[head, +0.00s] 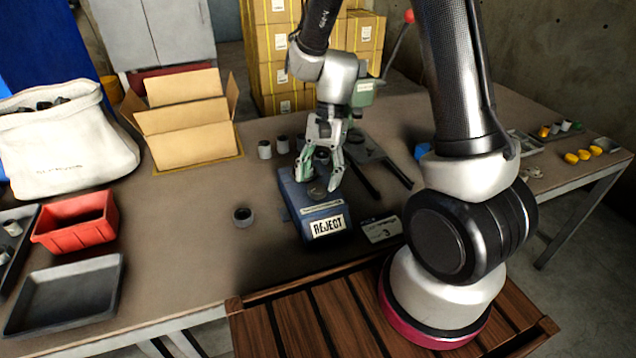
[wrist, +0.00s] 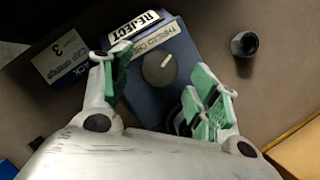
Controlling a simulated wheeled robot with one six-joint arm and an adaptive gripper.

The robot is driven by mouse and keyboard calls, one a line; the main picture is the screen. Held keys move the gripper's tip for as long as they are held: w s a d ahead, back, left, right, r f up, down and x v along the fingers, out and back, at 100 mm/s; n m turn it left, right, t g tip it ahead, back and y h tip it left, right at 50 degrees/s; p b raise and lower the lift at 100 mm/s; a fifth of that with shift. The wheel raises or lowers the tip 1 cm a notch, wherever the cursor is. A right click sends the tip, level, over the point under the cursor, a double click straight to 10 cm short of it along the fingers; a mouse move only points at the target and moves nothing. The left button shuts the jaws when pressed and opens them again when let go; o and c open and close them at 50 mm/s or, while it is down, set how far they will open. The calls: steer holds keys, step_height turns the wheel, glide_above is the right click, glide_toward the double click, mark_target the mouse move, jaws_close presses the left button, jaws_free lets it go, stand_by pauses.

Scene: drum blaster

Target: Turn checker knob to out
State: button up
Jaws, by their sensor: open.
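The checker is a blue box (head: 322,215) on the table, also in the wrist view (wrist: 150,98), with a REJECT sign on its near face. Its dark round knob (wrist: 158,70) sits on top, with a white pointer line aimed to the upper right in the wrist view. My gripper (head: 320,178) is above the box, pointing down, with green-padded fingers spread. In the wrist view the fingers (wrist: 162,82) are on either side of the knob, apart from it. A dark round part near the right finger is partly hidden.
A grey cap (head: 243,217) stands left of the box, and a numbered card (head: 381,229) lies to its right. Several grey caps and a dark rail fixture (head: 375,160) are behind. An open carton (head: 190,143) and a red bin (head: 77,222) are at left.

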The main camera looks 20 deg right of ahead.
mark_target(317, 190)
steer(key=shift+x, duration=1.15)
steer(key=c, duration=1)
steer(key=n+h, duration=0.1)
steer(key=n, duration=0.2)
steer(key=n+g+h, duration=0.1)
steer(key=n, duration=0.2)
steer(key=shift+a+n, duration=0.15)
steer(key=shift+n, duration=0.25)
steer(key=n+h, duration=0.1)
steer(key=n, duration=0.2)
steer(key=n+h, duration=0.1)
steer(key=n, duration=0.2)
steer(key=shift+a+n+h, duration=0.15)
steer(key=shift+n+h, duration=0.15)
steer(key=shift+h, duration=0.1)
steer(key=o, duration=1)
